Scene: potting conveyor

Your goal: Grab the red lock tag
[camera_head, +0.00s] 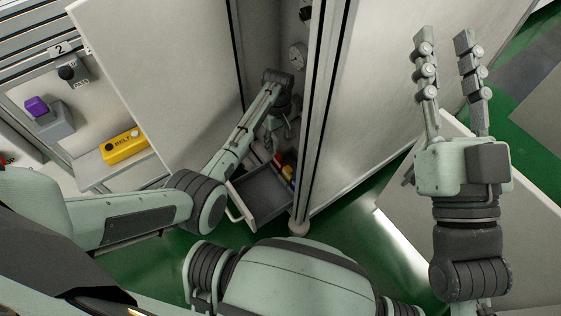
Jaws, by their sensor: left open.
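A small red item (278,158), which may be the red lock tag, shows at the back of an open grey drawer (262,196) low in the open cabinet. It is too small and partly hidden for me to make out its shape. My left gripper (280,143) is inside the cabinet, fingers pointing down, just above the drawer's back end near the red item. It is open and I see nothing in it. My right gripper (442,42) is raised at the right, far from the drawer, with its two fingers apart and empty.
A yellow-orange item (288,173) lies beside the red one. The cabinet's door (160,70) stands left of my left forearm, and a tall panel (385,90) stands to the right. A yellow belt box (124,146) and a purple button (37,106) are at the left.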

